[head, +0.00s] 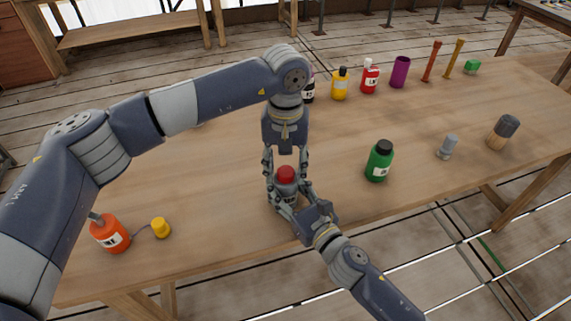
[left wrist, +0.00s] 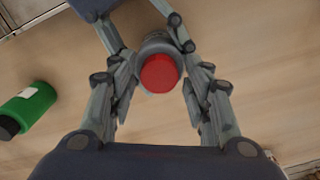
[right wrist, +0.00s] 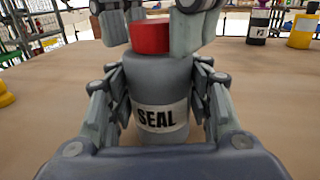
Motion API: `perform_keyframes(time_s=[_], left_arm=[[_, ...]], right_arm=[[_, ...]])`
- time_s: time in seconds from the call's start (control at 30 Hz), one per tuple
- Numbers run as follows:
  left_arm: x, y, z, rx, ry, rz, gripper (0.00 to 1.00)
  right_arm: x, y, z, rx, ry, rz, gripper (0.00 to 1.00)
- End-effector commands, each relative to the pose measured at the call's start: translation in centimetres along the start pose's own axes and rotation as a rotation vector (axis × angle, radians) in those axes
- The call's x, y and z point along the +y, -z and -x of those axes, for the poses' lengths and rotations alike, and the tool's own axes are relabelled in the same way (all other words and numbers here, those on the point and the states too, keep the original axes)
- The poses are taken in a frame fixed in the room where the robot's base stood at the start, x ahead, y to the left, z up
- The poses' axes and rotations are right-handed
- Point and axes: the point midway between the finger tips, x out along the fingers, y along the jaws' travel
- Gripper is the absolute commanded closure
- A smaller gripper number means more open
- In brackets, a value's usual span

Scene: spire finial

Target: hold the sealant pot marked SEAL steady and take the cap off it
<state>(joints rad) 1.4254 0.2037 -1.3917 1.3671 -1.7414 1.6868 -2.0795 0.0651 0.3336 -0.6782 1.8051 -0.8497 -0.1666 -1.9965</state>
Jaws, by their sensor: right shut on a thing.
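The grey sealant pot (right wrist: 158,92) with a SEAL label stands upright on the table, its red cap (right wrist: 150,36) on top. In the head view the red cap (head: 286,174) shows between the two arms, and the pot is mostly hidden. My right gripper (head: 291,202) is shut on the pot's body from the near right side. My left gripper (head: 286,166) points down from above, open, with its fingers on both sides of the cap. In the left wrist view the cap (left wrist: 160,73) lies between the spread fingers, with gaps beside it.
A green bottle (head: 379,161) stands to the right, with a grey part (head: 447,147) and a brush (head: 502,132) beyond. An orange pot (head: 109,233) and a yellow cap (head: 160,228) are at the left. Several bottles line the back. The wooden table around the pot is clear.

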Motion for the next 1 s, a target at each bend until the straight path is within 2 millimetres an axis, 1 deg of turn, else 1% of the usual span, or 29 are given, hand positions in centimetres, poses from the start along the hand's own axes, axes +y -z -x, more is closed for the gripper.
perform_keyframes(time_s=[0.03, 0.07, 0.1, 0.17, 0.37, 0.47, 0.57, 1.0], left_arm=[[-0.02, 0.01, 0.00, 0.000, 0.000, 0.000, 0.71], [-0.02, 0.01, 0.00, 0.000, 0.000, 0.001, 0.77], [-0.02, 0.01, 0.01, 0.000, 0.000, 0.001, 0.86], [-0.03, 0.01, 0.01, 0.000, 0.000, 0.001, 0.98], [-0.08, 0.04, 0.01, 0.001, 0.001, 0.013, 0.99], [-0.14, 0.06, 0.02, 0.001, 0.002, 0.086, 0.99], [-0.22, 0.06, 0.02, 0.002, 0.003, 0.239, 0.99], [-0.46, 0.00, 0.08, 0.006, 0.003, 1.065, 0.99]], right_arm=[[0.00, 0.13, 0.03, 0.002, 0.000, -0.001, 1.00], [0.00, 0.13, 0.03, 0.002, 0.000, -0.001, 1.00], [0.00, 0.14, 0.03, 0.003, 0.000, -0.001, 1.00], [-0.01, 0.14, 0.03, 0.003, 0.001, -0.001, 1.00], [-0.03, 0.14, 0.04, 0.003, 0.001, -0.001, 1.00], [-0.04, 0.15, 0.04, 0.003, 0.001, -0.001, 1.00], [-0.05, 0.15, 0.05, 0.003, 0.001, -0.001, 1.00], [-0.11, 0.17, 0.07, 0.004, 0.003, -0.001, 1.00]])
